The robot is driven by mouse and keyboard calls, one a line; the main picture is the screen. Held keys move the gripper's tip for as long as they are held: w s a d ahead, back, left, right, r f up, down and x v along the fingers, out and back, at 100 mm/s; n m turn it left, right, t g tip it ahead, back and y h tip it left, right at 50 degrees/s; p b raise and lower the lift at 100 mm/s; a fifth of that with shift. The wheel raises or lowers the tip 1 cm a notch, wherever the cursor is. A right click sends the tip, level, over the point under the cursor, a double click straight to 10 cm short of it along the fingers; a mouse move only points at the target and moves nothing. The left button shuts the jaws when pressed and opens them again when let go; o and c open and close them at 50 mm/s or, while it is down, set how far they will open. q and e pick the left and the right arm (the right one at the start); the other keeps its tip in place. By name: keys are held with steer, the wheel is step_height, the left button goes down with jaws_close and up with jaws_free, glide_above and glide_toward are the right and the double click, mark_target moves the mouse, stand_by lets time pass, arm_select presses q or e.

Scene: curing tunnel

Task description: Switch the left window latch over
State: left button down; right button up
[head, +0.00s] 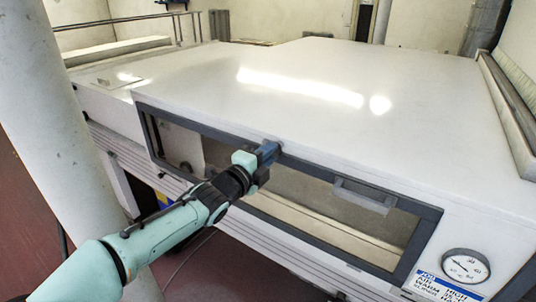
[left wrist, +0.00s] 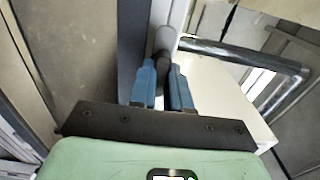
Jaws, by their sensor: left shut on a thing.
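The window (head: 330,212) is a long pane in a dark grey frame in the front of the white tunnel housing. My left gripper (head: 269,151) is at the upper edge of this frame, left of the middle. Its blue fingers (left wrist: 163,88) are shut on a small dark latch (left wrist: 163,58), seen between the fingertips in the left wrist view. In the head view the fingers and wrist mostly hide the latch, and I cannot tell which way it is turned. My right gripper is in neither view.
A grey handle (head: 364,195) sticks out from the window's upper right. A round gauge (head: 466,266) sits at the lower right above a blue and white label (head: 443,288). A pale column (head: 55,110) stands at the left. The housing's top (head: 300,110) is clear.

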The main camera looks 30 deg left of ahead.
arm_select(q)
steer(key=shift+n, duration=0.3)
steer(key=shift+n+p, duration=0.7)
steer(key=shift+n, duration=7.9)
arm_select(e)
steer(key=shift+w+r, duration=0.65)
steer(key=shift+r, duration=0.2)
arm_select(q)
steer(key=c, duration=1.1)
jaws_free()
